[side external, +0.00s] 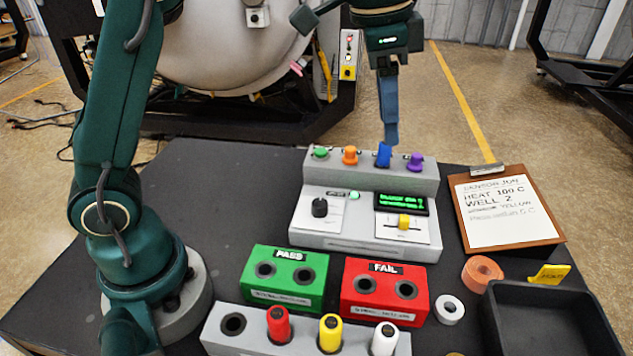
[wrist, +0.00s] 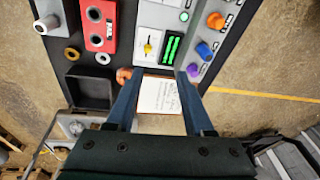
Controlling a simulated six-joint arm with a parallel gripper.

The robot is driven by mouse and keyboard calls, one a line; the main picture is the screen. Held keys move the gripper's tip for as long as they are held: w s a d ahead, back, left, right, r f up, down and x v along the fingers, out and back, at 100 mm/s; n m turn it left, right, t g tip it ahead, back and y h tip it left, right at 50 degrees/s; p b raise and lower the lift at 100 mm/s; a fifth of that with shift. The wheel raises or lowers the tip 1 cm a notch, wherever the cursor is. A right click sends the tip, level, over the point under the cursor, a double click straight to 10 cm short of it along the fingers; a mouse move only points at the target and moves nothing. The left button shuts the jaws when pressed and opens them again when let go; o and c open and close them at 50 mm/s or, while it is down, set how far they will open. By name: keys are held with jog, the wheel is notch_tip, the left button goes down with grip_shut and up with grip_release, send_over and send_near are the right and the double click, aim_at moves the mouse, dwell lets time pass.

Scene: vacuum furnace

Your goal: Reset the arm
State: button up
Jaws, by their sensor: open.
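My gripper (side external: 390,140) hangs above the back of the grey control unit, its blue fingers seen edge-on and overlapping the area just above the blue knob (side external: 383,157). Contact cannot be told. In the wrist view my gripper (wrist: 160,74) has its two fingers spread wide with nothing between them; the clipboard (wrist: 158,96) shows beyond the gap.
A green PASS block (side external: 284,278) and red FAIL block (side external: 386,291) stand in front. A grey rack (side external: 225,345) holds red (side external: 278,324), yellow (side external: 330,333) and white (side external: 384,339) vials. A black tray (side external: 545,291), tape rolls and clipboard (side external: 552,232) are right.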

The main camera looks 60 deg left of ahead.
jog(key=s+a+r+n+t, duration=0.2)
jog(key=s+a+r+n, duration=0.1)
jog(key=s, duration=0.7)
jog(key=s+a+f+n+t, duration=0.1)
jog(key=s+f+n, duration=0.3)
jog(key=s+f, duration=0.3)
jog(key=shift+s+a+f+n, duration=0.15)
jog(key=shift+a+f+n, duration=0.15)
jog(key=shift+f, duration=0.6)
